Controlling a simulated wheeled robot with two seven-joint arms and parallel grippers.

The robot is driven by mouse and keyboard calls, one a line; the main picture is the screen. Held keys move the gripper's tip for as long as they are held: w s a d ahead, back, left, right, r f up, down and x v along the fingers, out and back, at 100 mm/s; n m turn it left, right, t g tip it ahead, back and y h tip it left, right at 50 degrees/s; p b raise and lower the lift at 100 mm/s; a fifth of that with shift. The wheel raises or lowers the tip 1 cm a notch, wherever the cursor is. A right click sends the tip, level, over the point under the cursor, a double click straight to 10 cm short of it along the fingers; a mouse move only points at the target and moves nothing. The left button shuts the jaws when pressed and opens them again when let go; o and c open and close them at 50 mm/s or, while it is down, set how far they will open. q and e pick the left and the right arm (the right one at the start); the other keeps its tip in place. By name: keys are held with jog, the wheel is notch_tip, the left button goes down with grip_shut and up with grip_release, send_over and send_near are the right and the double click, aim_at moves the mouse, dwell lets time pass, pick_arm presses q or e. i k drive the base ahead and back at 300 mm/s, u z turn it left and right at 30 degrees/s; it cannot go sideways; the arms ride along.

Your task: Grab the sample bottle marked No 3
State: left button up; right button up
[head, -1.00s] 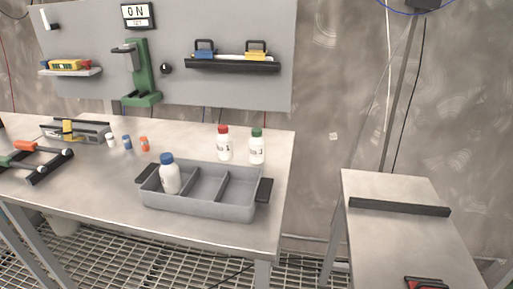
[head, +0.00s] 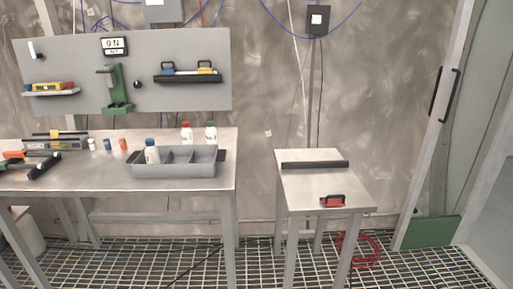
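Three white sample bottles are in the head view. The blue-capped bottle (head: 152,153) stands in the left compartment of the grey tray (head: 190,171) on the long bench. The red-capped bottle (head: 186,134) and the green-capped bottle (head: 210,135) stand on the bench just behind the tray. Their labels are too small to read now, so I cannot tell which is No 3. The tray's middle and right compartments look empty, though their floors are mostly hidden. Neither of my grippers is in view.
A smaller steel table (head: 315,187) stands to the right, with a black bar and a red-black handled item (head: 333,201). A gap of grated floor separates it from the long bench (head: 95,178). A red hose (head: 368,250) lies on the floor. A door frame stands at far right.

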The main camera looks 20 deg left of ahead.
aim_at(211, 133)
jog(key=u, duration=0.8)
jog(key=i, duration=0.6)
jog(key=u, duration=0.65)
